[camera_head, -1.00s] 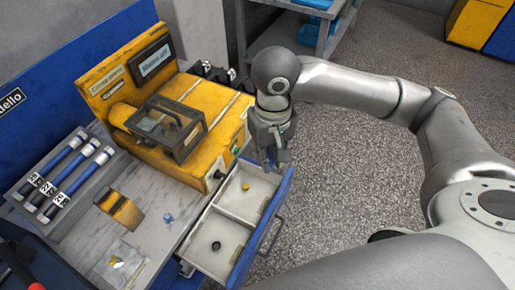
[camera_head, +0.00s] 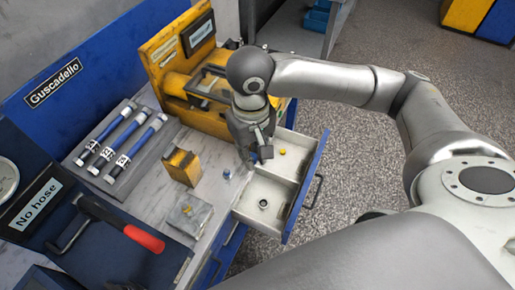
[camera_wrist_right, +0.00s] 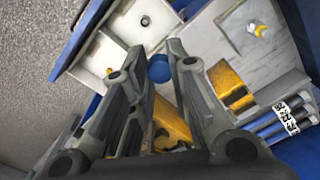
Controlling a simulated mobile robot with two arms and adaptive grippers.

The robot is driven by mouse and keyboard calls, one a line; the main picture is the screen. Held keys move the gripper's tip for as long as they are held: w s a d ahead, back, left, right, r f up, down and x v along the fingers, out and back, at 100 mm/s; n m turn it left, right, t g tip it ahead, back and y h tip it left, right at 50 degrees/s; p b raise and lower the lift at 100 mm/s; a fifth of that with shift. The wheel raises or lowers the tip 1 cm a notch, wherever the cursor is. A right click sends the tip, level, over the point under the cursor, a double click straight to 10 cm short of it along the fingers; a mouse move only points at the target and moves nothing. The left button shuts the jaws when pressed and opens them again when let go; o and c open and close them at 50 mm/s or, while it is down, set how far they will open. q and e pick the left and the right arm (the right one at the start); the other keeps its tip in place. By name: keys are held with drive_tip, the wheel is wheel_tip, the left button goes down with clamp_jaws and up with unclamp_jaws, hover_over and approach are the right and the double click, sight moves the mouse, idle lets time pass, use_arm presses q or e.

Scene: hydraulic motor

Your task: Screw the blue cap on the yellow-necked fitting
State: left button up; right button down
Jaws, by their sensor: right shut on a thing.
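My right gripper (camera_head: 259,154) points down above the inner edge of the open drawer. In the right wrist view the gripper (camera_wrist_right: 157,66) is shut on a round blue cap (camera_wrist_right: 159,69) at its fingertips. In the head view only a bit of blue shows there. The yellow-necked fitting (camera_head: 187,209) stands on a grey block at the front of the bench, apart from the gripper; it also shows at the top right of the right wrist view (camera_wrist_right: 258,28). My left gripper is out of view.
The drawer (camera_head: 283,187) holds a yellow piece (camera_head: 282,152) and a dark ring (camera_head: 263,204).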

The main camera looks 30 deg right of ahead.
drive_tip(key=w+a+f+n+p, duration=0.1)
drive_tip(key=a+f+n+p, duration=0.1)
drive_tip(key=a+p, duration=0.3)
drive_tip(key=w+a+f+n+p, duration=0.1)
drive_tip(key=a+f+n+p, duration=0.1)
drive_tip(key=a, duration=0.5)
drive_tip(key=w+a+f+n+p, duration=0.1)
drive_tip(key=a+f+n+p, duration=0.2)
drive_tip(key=a, duration=0.4)
drive_tip(key=f+b, duration=0.1)
drive_tip(key=b, duration=0.1)
drive_tip(key=f+b, duration=0.3)
drive_tip(key=shift+d+f+b, duration=0.1)
drive_tip(key=shift+d+b, duration=0.2)
drive_tip(key=shift+b, duration=0.05)
drive_tip(key=shift+s+p, duration=0.1)
drive_tip(key=shift+p, duration=1)
drive_tip(key=shift+f, duration=0.4)
idle(0.4)
